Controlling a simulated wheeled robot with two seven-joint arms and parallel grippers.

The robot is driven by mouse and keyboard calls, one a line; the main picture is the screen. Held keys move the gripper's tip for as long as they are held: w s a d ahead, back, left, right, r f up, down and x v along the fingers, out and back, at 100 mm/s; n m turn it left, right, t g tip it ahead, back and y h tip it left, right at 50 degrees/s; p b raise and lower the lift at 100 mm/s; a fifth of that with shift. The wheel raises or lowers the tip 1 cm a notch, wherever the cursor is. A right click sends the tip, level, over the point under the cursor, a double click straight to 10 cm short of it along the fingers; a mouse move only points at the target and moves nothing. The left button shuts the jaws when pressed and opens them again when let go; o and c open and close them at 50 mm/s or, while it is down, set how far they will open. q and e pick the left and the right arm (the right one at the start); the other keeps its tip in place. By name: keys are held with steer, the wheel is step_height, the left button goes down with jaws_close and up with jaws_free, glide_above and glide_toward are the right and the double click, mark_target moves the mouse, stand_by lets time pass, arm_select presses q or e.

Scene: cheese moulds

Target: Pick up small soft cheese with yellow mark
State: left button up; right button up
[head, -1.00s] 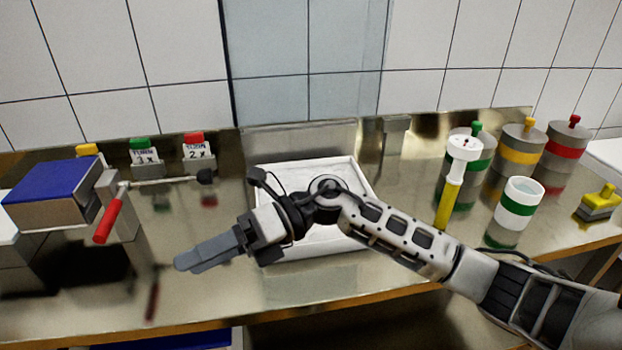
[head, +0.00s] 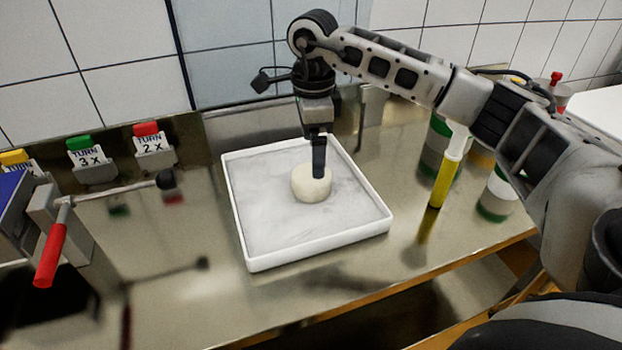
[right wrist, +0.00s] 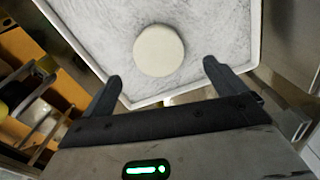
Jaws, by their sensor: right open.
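A small round cream-coloured cheese (head: 310,187) sits in the white square tray (head: 253,263). No yellow mark shows on it. My right gripper (head: 319,172) points down over the cheese, and in the head view its finger overlaps the cheese's top. In the right wrist view the cheese (right wrist: 159,48) lies ahead of the two spread fingers, centred between them. The right gripper (right wrist: 162,73) is open and empty. Whether a finger touches the cheese cannot be told. My left gripper is not in view.
A crank with a red handle (head: 50,255) stands at left. Signs with green (head: 79,142) and red (head: 146,129) tops stand behind it. A yellow-handled tool (head: 446,180) and a white-and-green mould (head: 497,195) stand right of the tray, partly behind my arm.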

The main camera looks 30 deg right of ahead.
mark_target(311, 177)
steer(key=shift+a+f+p, duration=0.2)
steer(key=shift+f+p, duration=0.55)
steer(key=shift+f, duration=3.25)
steer(key=shift+r, duration=0.1)
steer(key=c, duration=0.9)
